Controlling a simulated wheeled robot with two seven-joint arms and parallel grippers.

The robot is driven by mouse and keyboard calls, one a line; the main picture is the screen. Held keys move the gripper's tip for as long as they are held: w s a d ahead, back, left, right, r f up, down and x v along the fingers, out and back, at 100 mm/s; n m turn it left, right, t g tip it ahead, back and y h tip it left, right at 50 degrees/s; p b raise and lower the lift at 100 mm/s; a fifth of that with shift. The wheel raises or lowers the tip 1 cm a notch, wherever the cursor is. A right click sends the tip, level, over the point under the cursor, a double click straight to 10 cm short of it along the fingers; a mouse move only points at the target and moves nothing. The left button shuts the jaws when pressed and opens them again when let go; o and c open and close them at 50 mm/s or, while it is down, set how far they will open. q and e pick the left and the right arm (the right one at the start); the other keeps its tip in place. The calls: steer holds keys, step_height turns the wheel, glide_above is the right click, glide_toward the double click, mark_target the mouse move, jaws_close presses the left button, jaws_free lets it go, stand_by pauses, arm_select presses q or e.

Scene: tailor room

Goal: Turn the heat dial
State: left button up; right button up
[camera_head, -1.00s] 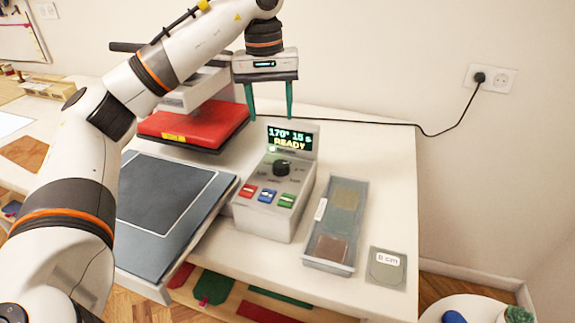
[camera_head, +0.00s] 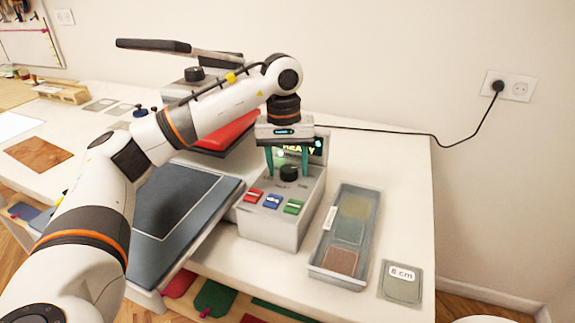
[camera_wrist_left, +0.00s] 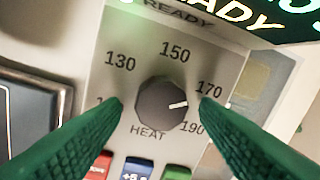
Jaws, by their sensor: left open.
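The heat dial (camera_head: 289,173) is a dark round knob on the sloping face of the grey control box (camera_head: 270,228). In the left wrist view the dial (camera_wrist_left: 163,104) has a white pointer aimed right, close to the 170 mark. My left gripper (camera_head: 288,165) is above the box, pointing down, its green fingers open on either side of the dial. In the left wrist view the fingertips (camera_wrist_left: 160,100) flank the knob with small gaps. The display (camera_head: 303,148) behind is partly hidden by the gripper; READY shows in part. My right gripper is not in view.
Red, blue (camera_head: 272,201) and green buttons sit just in front of the dial. The heat press with a red pad (camera_head: 228,132) and dark lower plate (camera_head: 180,205) stands left. A tray of patches (camera_head: 322,262) and an 8 cm card (camera_head: 401,282) lie right.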

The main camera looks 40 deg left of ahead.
arm_select(q)
steer(key=shift+w+f, duration=0.1)
steer(key=shift+f, duration=0.1)
steer(key=shift+c, duration=0.3)
steer(key=c, duration=0.9)
steer(key=shift+c, duration=0.2)
